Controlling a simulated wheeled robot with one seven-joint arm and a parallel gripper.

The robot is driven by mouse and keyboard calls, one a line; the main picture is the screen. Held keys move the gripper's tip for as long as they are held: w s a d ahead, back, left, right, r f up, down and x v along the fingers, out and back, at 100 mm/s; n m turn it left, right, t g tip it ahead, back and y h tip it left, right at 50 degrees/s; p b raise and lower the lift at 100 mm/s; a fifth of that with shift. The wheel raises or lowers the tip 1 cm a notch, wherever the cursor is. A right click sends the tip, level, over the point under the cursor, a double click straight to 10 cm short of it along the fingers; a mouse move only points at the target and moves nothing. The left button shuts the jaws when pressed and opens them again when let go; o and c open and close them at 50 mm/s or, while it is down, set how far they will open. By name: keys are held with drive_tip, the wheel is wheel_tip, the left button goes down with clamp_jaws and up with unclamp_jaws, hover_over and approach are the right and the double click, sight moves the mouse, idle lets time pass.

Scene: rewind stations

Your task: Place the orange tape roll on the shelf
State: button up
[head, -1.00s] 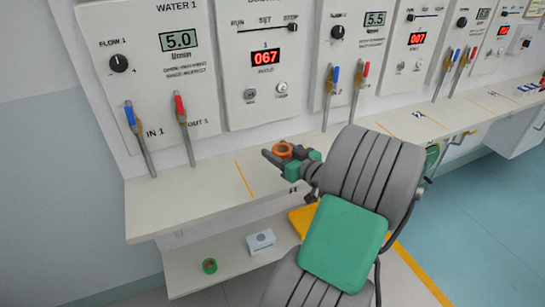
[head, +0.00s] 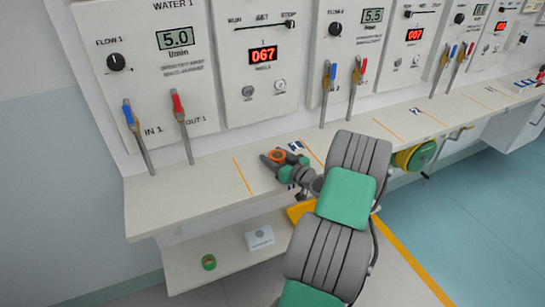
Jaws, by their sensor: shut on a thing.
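The orange tape roll (head: 278,156) is a small ring held in my gripper (head: 274,158). My gripper is dark with green parts and is shut on the roll. Both show over the front part of the long white upper ledge (head: 200,194), right of an orange line. I cannot tell how high the roll is above that ledge. A lower white shelf (head: 228,267) runs beneath the ledge, and my arm hides its right part.
A green tape roll (head: 208,262) and a white box (head: 259,238) stand on the lower shelf. A yellow bin (head: 300,212) is partly hidden by my arm. Blue and red valve handles (head: 129,115) (head: 180,107) rise behind the ledge. A yellow-green reel (head: 415,157) hangs at the right.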

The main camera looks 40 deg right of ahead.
drive_tip(key=o, duration=1.4)
drive_tip(key=shift+f, duration=0.1)
drive_tip(key=shift+c, duration=0.2)
drive_tip(key=shift+r, duration=0.25)
drive_tip(key=s, duration=0.4)
drive_tip(key=s+r, duration=0.1)
drive_tip(key=s, duration=0.3)
drive_tip(key=s+b, duration=0.1)
drive_tip(key=s, duration=0.2)
drive_tip(key=shift+s+a+r, duration=0.3)
drive_tip(key=shift+s+a, duration=0.05)
drive_tip(key=shift+s, duration=0.05)
